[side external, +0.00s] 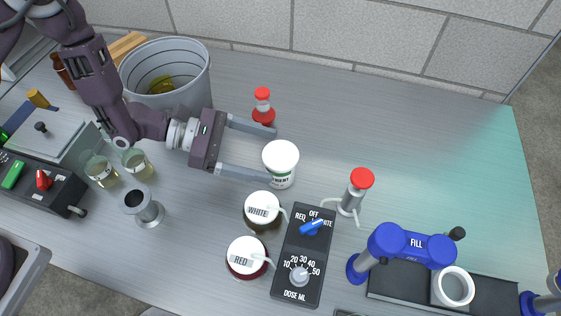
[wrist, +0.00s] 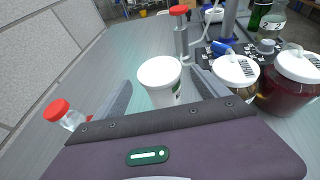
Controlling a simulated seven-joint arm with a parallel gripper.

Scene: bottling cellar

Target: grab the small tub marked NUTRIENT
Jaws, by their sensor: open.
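The small tub (side external: 281,165) is white with a green band and a label partly showing "...RIENT". It stands upright on the grey bench. In the wrist view the white-lidded tub (wrist: 160,80) shows just beyond and between my fingers. My gripper (side external: 274,157) is open and empty, its two fingers pointing right toward the tub. In the side view the fingertips reach the tub's left side, the upper finger behind it and the lower finger near its front left. I cannot tell whether either finger touches it.
A red-capped bottle (side external: 263,107) stands close behind the upper finger. The WHITE jar (side external: 262,207) and RED jar (side external: 246,255) stand in front, beside the dosing box (side external: 303,256). A red-topped grey cylinder (side external: 354,192) is to the right. The bench at back right is clear.

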